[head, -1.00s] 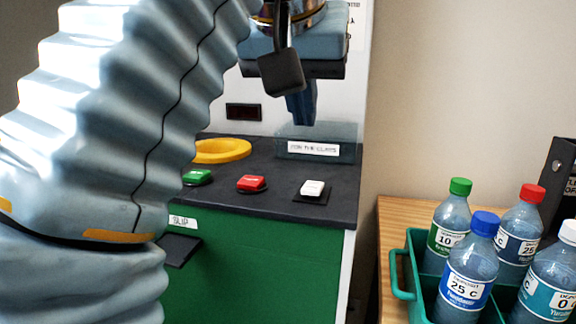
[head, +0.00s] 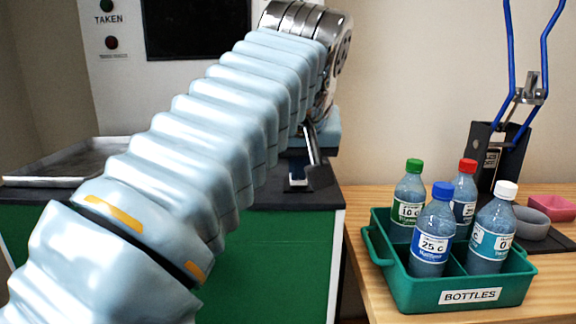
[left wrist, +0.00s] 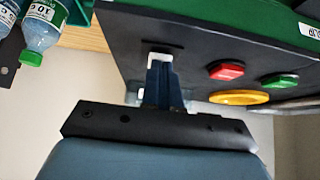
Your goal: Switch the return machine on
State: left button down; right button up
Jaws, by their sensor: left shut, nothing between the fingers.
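The return machine (head: 275,265) has a green front and a dark top. My left gripper (head: 298,184) is low over the right part of that top, partly covered by my own arm. In the left wrist view the left gripper (left wrist: 160,78) is shut and empty, its fingertips right at the white rocker switch (left wrist: 160,58). I cannot tell whether they touch it. The red button (left wrist: 226,71), green button (left wrist: 279,81) and yellow ring (left wrist: 238,97) lie to the right in that view. In the head view my arm hides these controls. My right gripper is not in view.
A green crate (head: 455,297) labelled BOTTLES holds several capped bottles on the wooden table (head: 355,225) at right. A black stand with blue handles (head: 500,150) is behind it. A metal tray (head: 65,165) lies at left, below a dark screen (head: 195,28).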

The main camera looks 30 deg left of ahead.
pick_arm(q)
jog(key=f+b, duration=0.1)
jog(key=b, duration=0.1)
jog(key=t+y+b, duration=0.1)
jog(key=s+f+t+b, duration=0.1)
jog(key=b, duration=0.1)
jog(key=shift+d+f+b, duration=0.25)
jog(key=shift+f+b, duration=0.05)
jog(key=shift+r+t+y+b, duration=0.1)
jog(key=shift+t+y+b, duration=0.3)
jog(key=shift+y, duration=0.1)
jog(key=shift+r, duration=0.1)
